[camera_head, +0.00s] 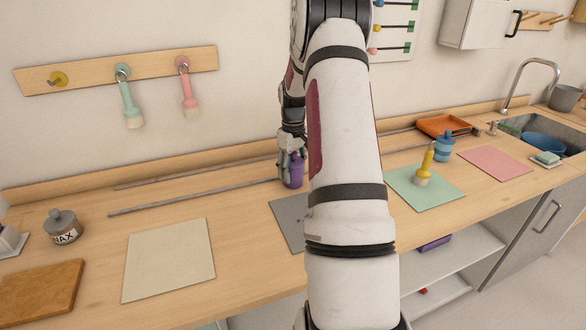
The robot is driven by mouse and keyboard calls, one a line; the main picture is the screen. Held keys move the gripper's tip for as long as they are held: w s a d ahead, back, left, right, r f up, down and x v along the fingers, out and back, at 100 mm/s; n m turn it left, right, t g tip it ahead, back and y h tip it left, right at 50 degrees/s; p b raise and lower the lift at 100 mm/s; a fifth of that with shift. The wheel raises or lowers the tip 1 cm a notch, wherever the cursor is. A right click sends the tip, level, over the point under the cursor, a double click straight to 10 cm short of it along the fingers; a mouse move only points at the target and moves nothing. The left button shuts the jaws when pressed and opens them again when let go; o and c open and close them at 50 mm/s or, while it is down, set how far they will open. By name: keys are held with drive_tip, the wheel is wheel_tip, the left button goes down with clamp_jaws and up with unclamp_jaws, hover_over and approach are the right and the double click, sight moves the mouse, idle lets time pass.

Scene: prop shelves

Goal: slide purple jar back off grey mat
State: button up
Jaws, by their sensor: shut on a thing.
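The purple jar (294,171) stands on the wooden counter at the middle, behind the grey mat (287,218). My gripper (290,150) is shut on the purple jar from above and hides its upper part. The visible part of the jar looks upright and sits at or just beyond the mat's back edge. My arm covers the right part of the mat, so I cannot tell if the jar's base is fully clear of it.
Thin metal rails (200,193) run along the counter's back. A cream mat (168,258) and a wax jar (62,227) are to the left. A green mat (432,192) with a yellow brush (424,168), a blue bottle (444,147) and a pink mat (494,162) are to the right.

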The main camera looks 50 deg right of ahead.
drive_tip(key=o, duration=1.4)
wheel_tip(320, 180, up, 11)
drive_tip(key=shift+r, duration=0.45)
